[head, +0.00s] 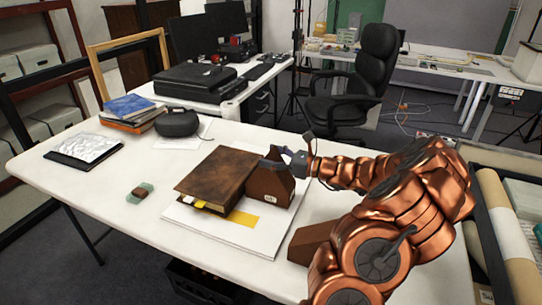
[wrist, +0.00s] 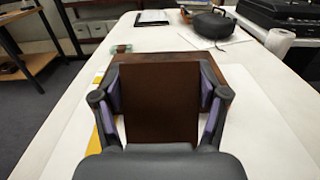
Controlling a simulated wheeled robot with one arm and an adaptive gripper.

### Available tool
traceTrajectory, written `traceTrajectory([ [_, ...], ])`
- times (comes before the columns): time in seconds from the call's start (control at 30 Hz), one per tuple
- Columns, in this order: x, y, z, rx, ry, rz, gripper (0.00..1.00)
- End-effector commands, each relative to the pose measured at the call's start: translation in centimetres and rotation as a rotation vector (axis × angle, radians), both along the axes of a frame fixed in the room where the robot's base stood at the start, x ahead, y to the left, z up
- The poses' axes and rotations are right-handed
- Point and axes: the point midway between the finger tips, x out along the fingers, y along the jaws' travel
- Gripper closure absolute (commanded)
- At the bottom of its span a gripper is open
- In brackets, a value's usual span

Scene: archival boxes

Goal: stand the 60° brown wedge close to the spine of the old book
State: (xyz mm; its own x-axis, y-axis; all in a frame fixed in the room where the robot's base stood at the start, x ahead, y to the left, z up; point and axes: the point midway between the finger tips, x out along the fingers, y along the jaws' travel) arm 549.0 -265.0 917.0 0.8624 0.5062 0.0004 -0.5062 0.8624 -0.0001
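The brown wedge (head: 268,187), with a small white label too small to read surely, stands upright on the white board right of the old book (head: 215,177). The book is brown, lies flat and has yellow tabs at its front corner. The wedge stands close along the book's right side; whether they touch is unclear. My gripper (head: 281,160) is at the wedge's upper part. In the wrist view my gripper (wrist: 160,75) has a finger on each side of the wedge (wrist: 160,105), its pads against it. The wedge hides much of the book there.
A second brown wedge-shaped block (head: 311,243) lies at the board's right, partly behind my arm. A small green and brown item (head: 140,192), a silver-topped folder (head: 85,150), stacked books (head: 132,112) and a black case (head: 177,123) lie further left. The table's front left is clear.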

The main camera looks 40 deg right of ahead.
Motion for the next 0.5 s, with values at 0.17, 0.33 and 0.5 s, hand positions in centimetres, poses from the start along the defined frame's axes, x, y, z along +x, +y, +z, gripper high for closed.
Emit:
traceTrajectory([
  [0.17, -0.01, -0.01, 0.03, -0.001, -0.001, 0.000, 0.06],
  [0.33, 0.00, 0.00, 0.04, -0.001, -0.001, 0.000, 0.03],
  [0.5, 0.00, 0.00, 0.06, -0.001, -0.001, 0.000, 0.03],
])
